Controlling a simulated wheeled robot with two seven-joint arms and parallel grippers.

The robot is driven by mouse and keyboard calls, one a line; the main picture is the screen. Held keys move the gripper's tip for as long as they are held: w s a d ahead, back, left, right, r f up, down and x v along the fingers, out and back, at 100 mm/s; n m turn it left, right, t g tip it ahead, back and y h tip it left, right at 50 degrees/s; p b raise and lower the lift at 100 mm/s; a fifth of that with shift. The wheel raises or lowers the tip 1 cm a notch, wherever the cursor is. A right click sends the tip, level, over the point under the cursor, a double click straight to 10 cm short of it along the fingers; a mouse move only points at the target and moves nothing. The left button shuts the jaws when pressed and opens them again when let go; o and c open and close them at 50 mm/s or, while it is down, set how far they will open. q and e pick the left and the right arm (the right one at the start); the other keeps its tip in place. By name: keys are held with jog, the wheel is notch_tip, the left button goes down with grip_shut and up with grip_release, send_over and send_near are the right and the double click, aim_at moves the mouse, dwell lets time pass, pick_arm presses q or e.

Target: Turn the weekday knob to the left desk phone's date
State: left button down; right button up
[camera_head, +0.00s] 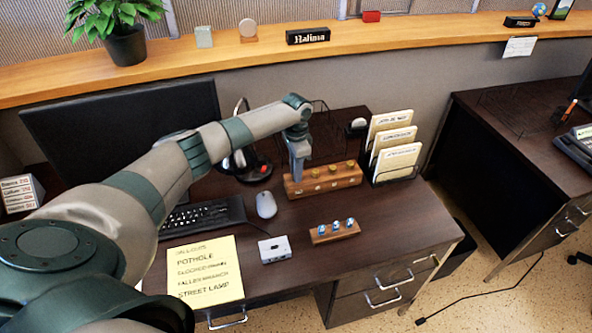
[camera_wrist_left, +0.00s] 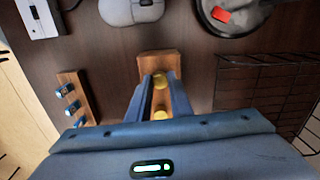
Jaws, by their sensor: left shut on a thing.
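A long wooden block (camera_head: 347,181) with several brass-yellow knobs stands on the desk. My left gripper (camera_head: 297,178) points down at the block's left end. In the left wrist view my fingers (camera_wrist_left: 160,82) are shut on a yellow knob (camera_wrist_left: 160,79); another yellow knob (camera_wrist_left: 160,113) shows nearer the palm. Labels on the block are too small to read, so I cannot tell which weekday is set. A desk phone (camera_head: 577,146) sits on the right-hand desk; I cannot make out a phone or its date on the left desk. My right gripper is not in view.
A mouse (camera_head: 266,204), keyboard (camera_head: 205,214), grey-white box (camera_head: 274,249) and small wooden block with blue knobs (camera_head: 335,231) lie in front. A card rack (camera_head: 396,175) stands right of the block. A dark round base (camera_head: 256,171) is behind left. The desk's front right is clear.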

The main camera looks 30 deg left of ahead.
pick_arm(q)
jog(key=shift+m, duration=0.5)
jog(key=c, duration=1.6)
grip_release()
jog(key=shift+r, duration=0.2)
notch_tip(320, 180, up, 17)
jog(key=b, duration=0.3)
jog(key=shift+b, duration=0.35)
jog(key=shift+d, duration=0.1)
